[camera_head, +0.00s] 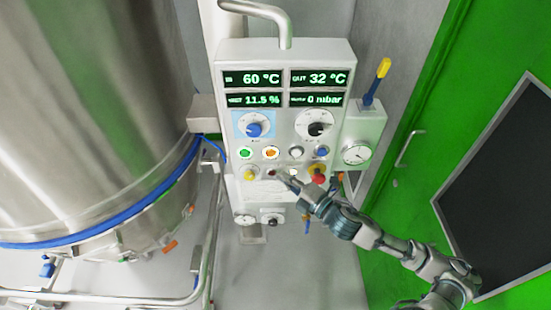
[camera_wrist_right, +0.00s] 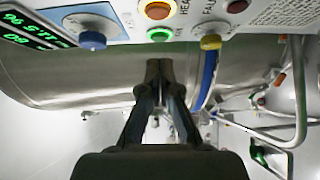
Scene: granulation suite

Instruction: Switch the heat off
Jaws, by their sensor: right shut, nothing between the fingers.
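The grey control panel (camera_head: 283,60) carries lit displays, knobs and buttons. An orange button (camera_head: 271,153) is lit; in the right wrist view it (camera_wrist_right: 157,10) has a label beginning "HEA", partly cut off. A lit green button (camera_head: 245,153) is left of it in the head view. My right gripper (camera_head: 283,174) is shut and empty, its tips below and slightly right of the orange button in the head view. In the right wrist view its closed fingers (camera_wrist_right: 160,66) point toward the panel's edge, apart from the orange button. My left gripper is out of view.
Nearby are a dark red lamp (camera_head: 272,173), a yellow knob (camera_head: 249,174), a red mushroom button (camera_head: 317,173) and blue (camera_head: 254,130) and black (camera_head: 316,129) dials. A large steel vessel (camera_head: 95,110) stands left. A green door (camera_head: 400,220) is right.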

